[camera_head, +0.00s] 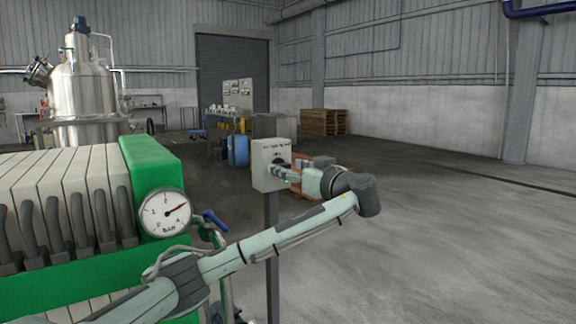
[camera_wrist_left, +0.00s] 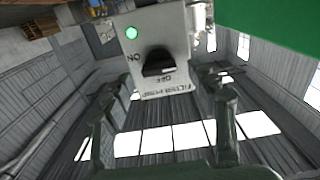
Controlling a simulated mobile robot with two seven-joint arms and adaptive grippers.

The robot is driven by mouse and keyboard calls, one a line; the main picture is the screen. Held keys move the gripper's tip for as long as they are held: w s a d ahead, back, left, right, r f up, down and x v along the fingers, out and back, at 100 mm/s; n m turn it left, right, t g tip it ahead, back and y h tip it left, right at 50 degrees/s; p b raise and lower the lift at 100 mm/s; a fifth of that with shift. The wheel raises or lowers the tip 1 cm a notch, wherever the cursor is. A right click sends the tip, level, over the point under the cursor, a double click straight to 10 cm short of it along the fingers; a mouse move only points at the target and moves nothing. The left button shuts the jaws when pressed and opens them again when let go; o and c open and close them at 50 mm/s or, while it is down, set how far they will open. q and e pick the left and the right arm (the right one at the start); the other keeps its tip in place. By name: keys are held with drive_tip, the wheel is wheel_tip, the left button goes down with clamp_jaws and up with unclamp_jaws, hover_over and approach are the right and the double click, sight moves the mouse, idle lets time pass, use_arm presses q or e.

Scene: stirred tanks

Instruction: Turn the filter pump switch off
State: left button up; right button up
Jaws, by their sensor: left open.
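The filter pump switch box (camera_head: 268,163) is a light grey box on a dark post, right of the green filter press. In the left wrist view its panel (camera_wrist_left: 150,22) appears upside down, with FILTER PUMP, ON and OFF lettering. The black switch knob (camera_wrist_left: 158,63) sits by the ON and OFF marks; its pointing direction is hard to tell. A green lamp (camera_wrist_left: 131,33) glows on the panel. My left gripper (camera_head: 284,173) is at the box's front. Its open fingers (camera_wrist_left: 158,88) show on either side of the knob, apparently clear of it. My right gripper is not in view.
The green and white filter press (camera_head: 150,160) with a pressure gauge (camera_head: 165,212) stands close at left. A steel tank (camera_head: 82,80) and wooden pallets (camera_head: 323,122) are farther back. The concrete floor at right is clear.

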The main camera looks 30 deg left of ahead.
use_arm(q)
drive_tip(key=shift+w+a, duration=0.1)
drive_tip(key=shift+a, duration=0.2)
drive_tip(key=c, duration=1.2)
drive_tip(key=shift+o, duration=0.2)
drive_tip(key=shift+f, duration=0.1)
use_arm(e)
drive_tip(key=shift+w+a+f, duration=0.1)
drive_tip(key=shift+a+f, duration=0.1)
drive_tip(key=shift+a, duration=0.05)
